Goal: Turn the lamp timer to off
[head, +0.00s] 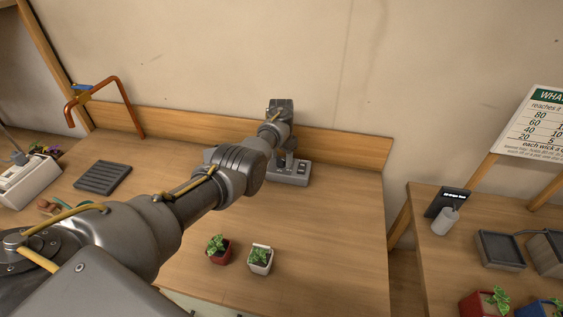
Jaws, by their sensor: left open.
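A low grey box with small dark and light details on top (291,179) stands at the back of the wooden table, near the backboard. It looks like the lamp timer, but its dial or setting cannot be made out. My left arm reaches in from the left across the table to it. My left gripper (287,157) is open, just above and behind the front of the box. The wrist and forearm hide the left part of the box, and I cannot tell whether the fingers touch it. My right gripper is not in view.
Two small potted plants, one red (219,254) and one white (260,262), stand in front of the box. A dark ribbed tray (103,178) and an orange bent frame (123,88) are at left. The table's right side is clear. Another table (447,258) stands right, beyond a gap.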

